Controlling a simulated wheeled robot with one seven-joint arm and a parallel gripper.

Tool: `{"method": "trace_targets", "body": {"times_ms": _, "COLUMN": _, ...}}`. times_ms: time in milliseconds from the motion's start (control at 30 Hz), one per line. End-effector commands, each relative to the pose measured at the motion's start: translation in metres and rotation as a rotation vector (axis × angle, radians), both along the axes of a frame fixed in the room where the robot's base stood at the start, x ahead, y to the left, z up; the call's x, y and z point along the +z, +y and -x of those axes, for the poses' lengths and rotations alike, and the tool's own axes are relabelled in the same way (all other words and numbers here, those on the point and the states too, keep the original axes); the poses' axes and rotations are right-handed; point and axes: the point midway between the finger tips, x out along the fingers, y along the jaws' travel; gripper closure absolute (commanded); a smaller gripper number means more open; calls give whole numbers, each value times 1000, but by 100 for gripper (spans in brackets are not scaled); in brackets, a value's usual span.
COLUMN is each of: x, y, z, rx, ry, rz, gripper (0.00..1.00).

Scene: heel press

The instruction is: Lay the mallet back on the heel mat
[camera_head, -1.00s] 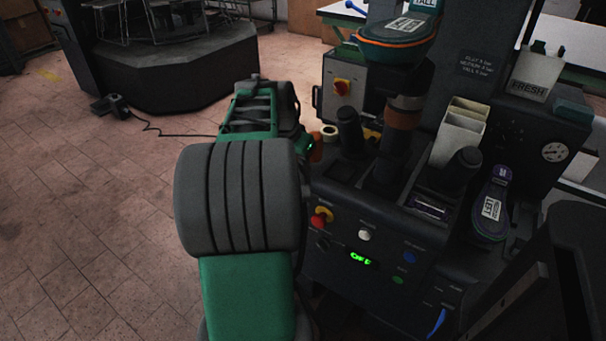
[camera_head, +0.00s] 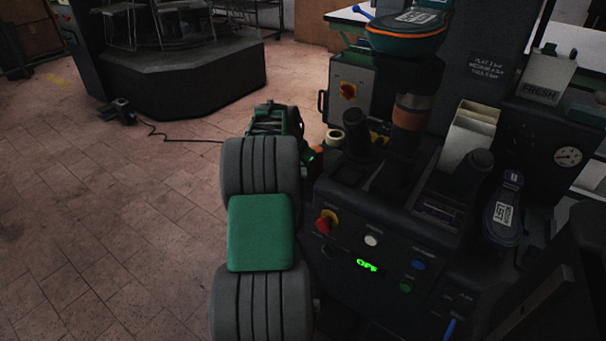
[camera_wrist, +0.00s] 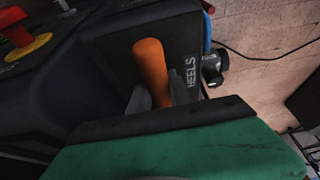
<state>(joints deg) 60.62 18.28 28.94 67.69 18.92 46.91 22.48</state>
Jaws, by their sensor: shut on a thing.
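In the wrist view, my gripper (camera_wrist: 159,94) has its two grey fingers on either side of an orange handle (camera_wrist: 149,62), which I take to be the mallet's. The handle is tilted; the mallet's head is not visible. Around and behind it lies a dark surface lettered HEELS (camera_wrist: 191,72), apparently the heel mat. I cannot tell whether the mallet touches it. In the head view, my arm hides the fingers and the mat.
A cable (camera_head: 170,136) runs across the open floor at left.

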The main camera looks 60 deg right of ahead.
Motion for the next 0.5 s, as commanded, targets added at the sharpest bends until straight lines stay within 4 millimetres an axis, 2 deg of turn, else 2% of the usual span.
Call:
{"method": "trace_targets", "body": {"times_ms": 133, "x": -1, "y": -1, "z": 0, "rx": 0, "ry": -2, "rz": 3, "gripper": 100}}
{"method": "trace_targets", "body": {"times_ms": 167, "x": -3, "y": 0, "z": 0, "rx": 0, "ry": 0, "rz": 0, "gripper": 76}}
{"method": "trace_targets", "body": {"times_ms": 400, "x": -3, "y": 0, "z": 0, "rx": 1, "ry": 0, "rz": -1, "gripper": 56}}
{"method": "trace_targets", "body": {"times_ms": 500, "x": -3, "y": 0, "z": 0, "rx": 1, "ry": 0, "rz": -1, "gripper": 55}}
